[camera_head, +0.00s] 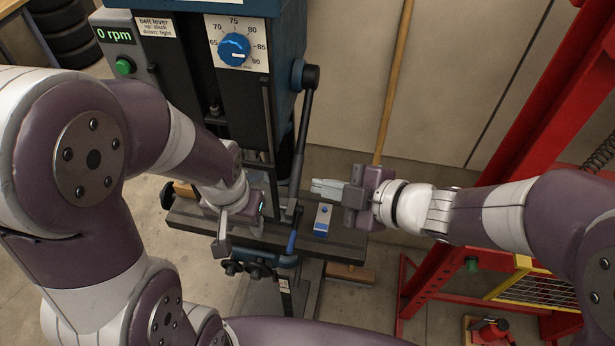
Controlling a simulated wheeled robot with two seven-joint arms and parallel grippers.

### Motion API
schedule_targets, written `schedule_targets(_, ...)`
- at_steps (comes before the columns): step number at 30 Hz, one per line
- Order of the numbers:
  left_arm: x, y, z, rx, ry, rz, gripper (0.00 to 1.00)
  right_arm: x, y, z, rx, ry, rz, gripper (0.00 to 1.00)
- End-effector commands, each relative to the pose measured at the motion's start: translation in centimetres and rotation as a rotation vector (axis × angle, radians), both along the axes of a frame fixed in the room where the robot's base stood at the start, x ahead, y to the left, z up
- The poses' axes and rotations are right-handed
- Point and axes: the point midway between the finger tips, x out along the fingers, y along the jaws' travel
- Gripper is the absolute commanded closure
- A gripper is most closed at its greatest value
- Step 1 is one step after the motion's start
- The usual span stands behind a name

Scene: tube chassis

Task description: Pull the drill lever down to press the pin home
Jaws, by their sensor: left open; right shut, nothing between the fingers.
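The drill lever (302,130) is a long dark bar. It hangs from a round hub (309,76) on the right side of the drill press (234,85) and points down toward the drill table (335,243). My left gripper (256,228) is open over the table, left of the lever's lower end. The pin cannot be made out; my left arm hides part of the table and the spindle area.
A small grey block with blue marks (323,219) lies on the table below my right gripper. A blue-handled part (291,242) sits at the table's front. A red frame (520,130) stands at the right. A broom handle (392,85) leans behind.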

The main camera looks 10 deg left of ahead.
Motion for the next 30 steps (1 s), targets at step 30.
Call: schedule_targets(30,0.0,0.0,-0.1,0.0,-0.001,0.0,0.52,5.1,5.2,-6.2,-0.001,0.002,-0.004,1.0)
